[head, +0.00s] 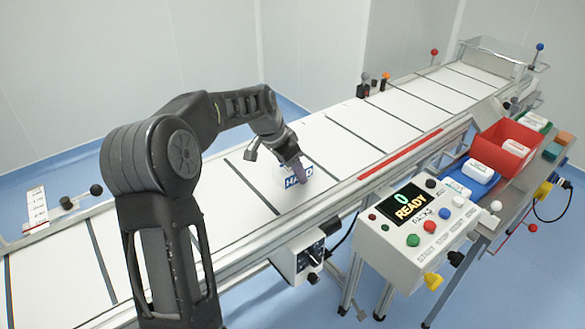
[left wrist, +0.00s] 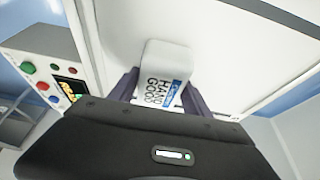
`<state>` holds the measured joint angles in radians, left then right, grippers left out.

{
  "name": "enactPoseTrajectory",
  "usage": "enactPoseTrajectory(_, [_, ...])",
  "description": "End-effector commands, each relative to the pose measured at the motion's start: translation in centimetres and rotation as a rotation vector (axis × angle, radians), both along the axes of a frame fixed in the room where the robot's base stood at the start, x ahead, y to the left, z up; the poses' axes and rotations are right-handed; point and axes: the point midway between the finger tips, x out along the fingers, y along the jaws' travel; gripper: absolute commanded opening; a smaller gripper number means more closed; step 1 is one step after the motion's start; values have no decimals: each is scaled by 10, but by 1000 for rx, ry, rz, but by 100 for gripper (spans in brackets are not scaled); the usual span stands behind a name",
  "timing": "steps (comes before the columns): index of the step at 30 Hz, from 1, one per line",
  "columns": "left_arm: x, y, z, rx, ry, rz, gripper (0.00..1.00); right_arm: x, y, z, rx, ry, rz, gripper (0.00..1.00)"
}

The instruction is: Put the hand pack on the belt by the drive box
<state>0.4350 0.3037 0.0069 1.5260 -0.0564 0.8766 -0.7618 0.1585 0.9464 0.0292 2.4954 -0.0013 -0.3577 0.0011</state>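The hand pack (head: 292,183) is a small white pack with blue and dark "HAND" lettering. It is at the belt (head: 235,191), on or just above its white surface; I cannot tell if it touches. My left gripper (head: 298,172) comes down over it. In the left wrist view the pack (left wrist: 163,80) sits between both dark fingers, which appear to touch its sides. The drive box (head: 300,258), a grey box with a dial, hangs on the near side of the belt frame, close to the pack. My right gripper is not in view.
A control panel (head: 415,235) reading "0 READY" stands at the near side. Beyond it, a blue tray (head: 472,187) and a red bin (head: 520,165) hold white packs. Dark lines cross the belt, which is clear farther up. Ball-topped levers rise along the belt edges.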

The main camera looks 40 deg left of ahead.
Motion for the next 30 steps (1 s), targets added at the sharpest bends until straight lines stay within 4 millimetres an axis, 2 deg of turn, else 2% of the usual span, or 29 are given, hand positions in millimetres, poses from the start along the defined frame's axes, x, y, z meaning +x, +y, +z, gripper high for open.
enactPoseTrajectory(1, [0, 0, 0, 0, 0, 0, 61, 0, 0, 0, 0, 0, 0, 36])
enactPoseTrajectory(6, [0, 0, 0, 0, 0, 0, 74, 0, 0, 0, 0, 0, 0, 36])
enactPoseTrajectory(13, [0, 0, 1, 0, 0, 0, 74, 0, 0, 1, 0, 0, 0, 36])
enactPoseTrajectory(18, [-1, 1, 9, 1, -1, 0, 74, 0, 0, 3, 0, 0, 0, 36])
enactPoseTrajectory(23, [-9, 4, 29, 2, -4, 1, 74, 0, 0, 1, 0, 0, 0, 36])
enactPoseTrajectory(30, [-28, 9, 76, 2, -4, 1, 74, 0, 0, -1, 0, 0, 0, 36])
